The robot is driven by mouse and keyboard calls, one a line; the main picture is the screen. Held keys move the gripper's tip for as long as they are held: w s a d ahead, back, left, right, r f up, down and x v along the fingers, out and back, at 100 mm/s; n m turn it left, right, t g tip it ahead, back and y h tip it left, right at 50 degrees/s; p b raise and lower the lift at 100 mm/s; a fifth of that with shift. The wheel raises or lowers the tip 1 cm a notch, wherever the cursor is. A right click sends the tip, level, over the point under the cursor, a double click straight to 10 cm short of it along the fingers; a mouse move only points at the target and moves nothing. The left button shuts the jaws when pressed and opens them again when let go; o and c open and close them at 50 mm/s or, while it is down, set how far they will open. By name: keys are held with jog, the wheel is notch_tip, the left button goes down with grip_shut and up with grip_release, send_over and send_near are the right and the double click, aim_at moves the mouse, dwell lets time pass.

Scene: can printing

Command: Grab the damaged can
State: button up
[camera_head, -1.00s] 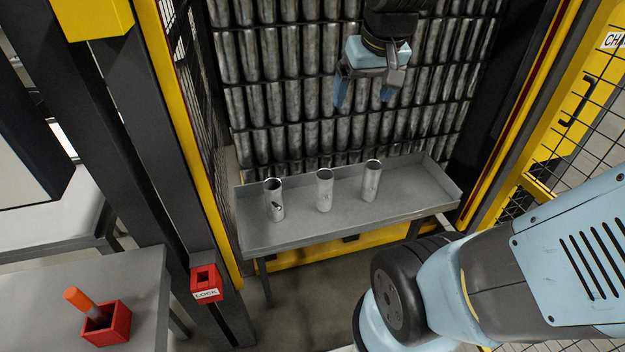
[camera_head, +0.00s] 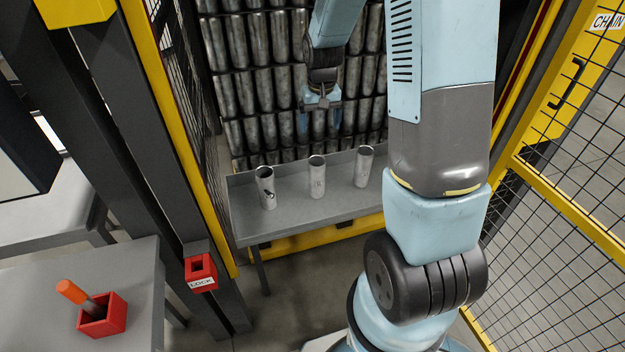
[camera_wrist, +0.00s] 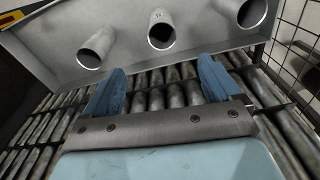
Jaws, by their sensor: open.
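Three upright metal cans stand in a row on a grey tray table (camera_head: 290,213). The left can (camera_head: 266,190) has a dark hole or dent low on its side. The middle can (camera_head: 317,178) carries small dark marks, and the right can (camera_head: 363,168) looks plain. My gripper (camera_head: 319,120) is open and empty, above and behind the middle can, in front of the can rack. In the wrist view the open fingers (camera_wrist: 162,72) point toward the tray, with the three cans beyond them and apart from them. The hole cannot be made out there.
A tall rack of stacked cans (camera_head: 262,85) stands close behind the tray. Yellow-framed mesh fencing (camera_head: 183,150) closes the left side, with more on the right (camera_head: 575,225). A red lock box (camera_head: 201,272) and a red holder (camera_head: 103,318) are at lower left.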

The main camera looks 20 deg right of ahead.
send_near(317, 171)
jog(key=w, duration=0.2)
jog(key=w+d, duration=0.1)
jog(key=shift+w+r+g, duration=0.15)
jog(key=shift+w+g, duration=0.25)
jog(key=shift+f, duration=6.75)
jog(key=c, duration=1.1)
jog(key=shift+r, duration=0.1)
